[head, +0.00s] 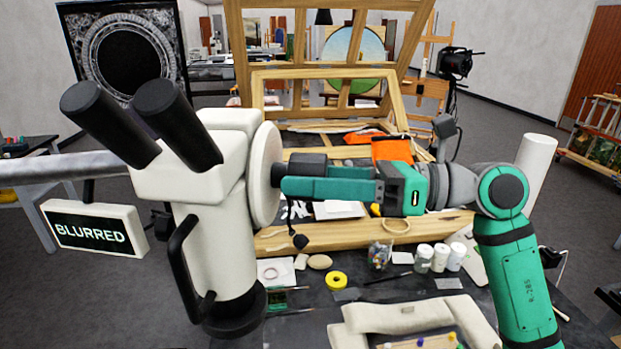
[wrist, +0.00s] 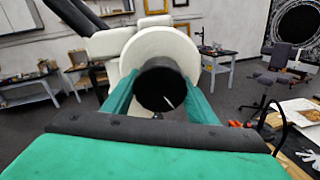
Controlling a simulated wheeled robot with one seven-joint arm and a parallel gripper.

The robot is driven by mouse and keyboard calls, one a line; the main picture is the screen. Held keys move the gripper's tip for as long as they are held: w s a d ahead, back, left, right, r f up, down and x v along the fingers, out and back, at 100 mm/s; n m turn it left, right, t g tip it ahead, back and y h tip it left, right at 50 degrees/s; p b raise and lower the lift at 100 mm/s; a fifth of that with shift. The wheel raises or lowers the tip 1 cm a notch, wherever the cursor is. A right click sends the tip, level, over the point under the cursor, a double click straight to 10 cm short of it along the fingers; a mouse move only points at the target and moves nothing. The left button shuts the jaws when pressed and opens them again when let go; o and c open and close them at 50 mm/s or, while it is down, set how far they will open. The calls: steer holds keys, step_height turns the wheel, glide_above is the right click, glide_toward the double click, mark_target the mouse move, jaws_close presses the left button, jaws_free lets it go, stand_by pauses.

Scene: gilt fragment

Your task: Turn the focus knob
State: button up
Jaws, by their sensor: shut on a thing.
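The focus knob is a black cylinder on a round white disc at the right side of the white microscope (head: 205,190). In the head view the knob (head: 306,164) shows partly behind my gripper's fingers. In the wrist view the knob (wrist: 160,85) faces the camera, with a thin white mark on its dark end. My gripper (head: 290,178) comes in from the right and is shut on the knob; its green fingers (wrist: 158,98) lie on both sides of it. A sign (head: 95,228) left of the microscope reads "BLURRED".
A wooden frame (head: 320,240) stands behind my arm. The dark worktable holds a yellow tape roll (head: 336,281), several small white jars (head: 440,257) and a pale padded rest (head: 415,316) below my gripper. A white roll (head: 534,165) stands at the right.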

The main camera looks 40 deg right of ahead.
steer(key=shift+m, duration=1.4)
steer(key=o, duration=1.1)
steer(key=shift+c, duration=0.2)
steer(key=shift+s, duration=0.1)
steer(key=v, duration=1)
steer(key=shift+s+d, duration=0.2)
steer(key=shift+s, duration=0.05)
